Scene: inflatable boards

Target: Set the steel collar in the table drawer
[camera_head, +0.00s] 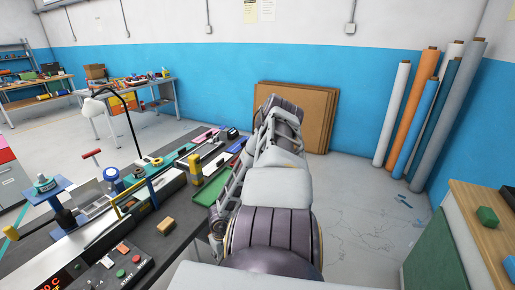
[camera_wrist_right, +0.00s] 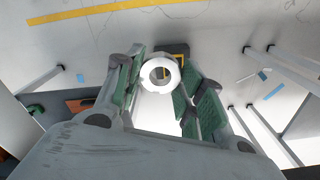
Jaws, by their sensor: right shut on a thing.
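The steel collar (camera_wrist_right: 160,87) is a bright, pale ring with a round hole, seen in the right wrist view. My right gripper (camera_wrist_right: 160,74) is shut on it, with its green-padded fingers on either side, and holds it above the floor. In the head view, one of my arms reaches away up the middle, and no fingers or collar can be made out there. My left gripper is not in view. No open drawer can be made out for certain; the far table (camera_head: 160,83) at the back left has orange drawer fronts (camera_head: 157,104) under its top.
A cluttered workbench (camera_head: 180,232) with tools and a black lamp (camera_head: 130,130) lies left of my arm. Brown boards (camera_head: 320,115) lean on the blue wall. Several rolls (camera_head: 393,115) stand at the right, beyond a wood-topped cabinet (camera_head: 480,225). The floor between is mostly clear.

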